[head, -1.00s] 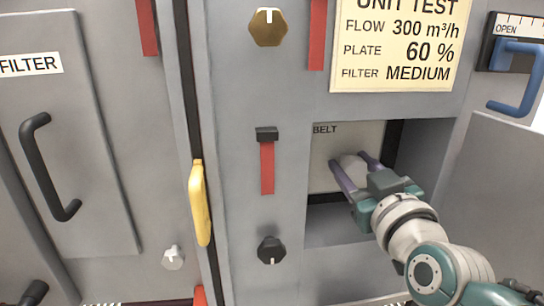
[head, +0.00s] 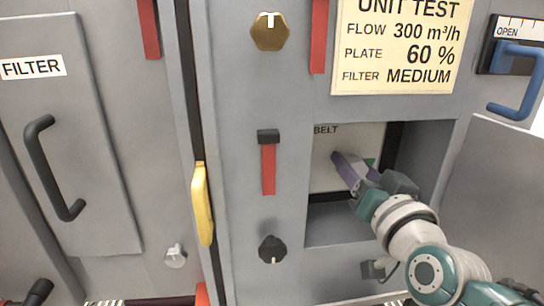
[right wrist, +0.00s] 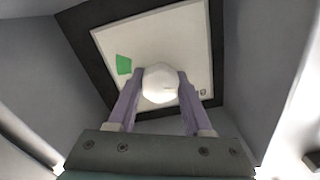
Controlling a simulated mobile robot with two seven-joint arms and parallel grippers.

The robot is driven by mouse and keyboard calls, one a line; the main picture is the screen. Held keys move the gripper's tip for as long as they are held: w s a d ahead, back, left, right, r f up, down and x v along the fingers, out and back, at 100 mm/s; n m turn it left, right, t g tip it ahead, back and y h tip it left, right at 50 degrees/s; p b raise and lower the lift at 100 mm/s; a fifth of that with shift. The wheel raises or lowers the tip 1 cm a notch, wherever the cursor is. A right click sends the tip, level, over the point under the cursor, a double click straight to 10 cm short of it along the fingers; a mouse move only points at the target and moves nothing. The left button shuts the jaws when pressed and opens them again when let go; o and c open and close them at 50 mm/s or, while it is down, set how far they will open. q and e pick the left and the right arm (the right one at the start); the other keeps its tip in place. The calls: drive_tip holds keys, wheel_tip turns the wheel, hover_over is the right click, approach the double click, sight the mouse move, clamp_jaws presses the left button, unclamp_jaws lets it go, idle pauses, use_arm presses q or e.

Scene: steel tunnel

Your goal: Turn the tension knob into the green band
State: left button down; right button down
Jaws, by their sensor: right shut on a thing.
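The tension knob (right wrist: 160,82) is a white, many-sided knob on a pale panel, seen in the right wrist view. The green band (right wrist: 124,64) is a short green patch on that panel, to the left of the knob. A sliver of green also shows behind the fingers in the head view (head: 369,161). My right gripper (right wrist: 155,88) is shut on the knob, one purple finger on each side. In the head view, my right gripper (head: 350,167) is turned so its fingers overlap and hide the knob. I cannot clearly make out a pointer. My left gripper is out of view.
The pale BELT panel (head: 325,172) lies inside a grey recess whose walls surround my right gripper. An open door (head: 497,190) stands to the right. A black knob (head: 272,249), a red slider strip (head: 268,168) and a yellow handle (head: 202,203) are on the left.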

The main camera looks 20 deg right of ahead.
idle(0.3)
drive_tip(key=shift+c, duration=1.6)
unclamp_jaws()
drive_tip(key=p+v, duration=0.1)
drive_tip(key=v, duration=0.9)
drive_tip(key=shift+d, duration=0.1)
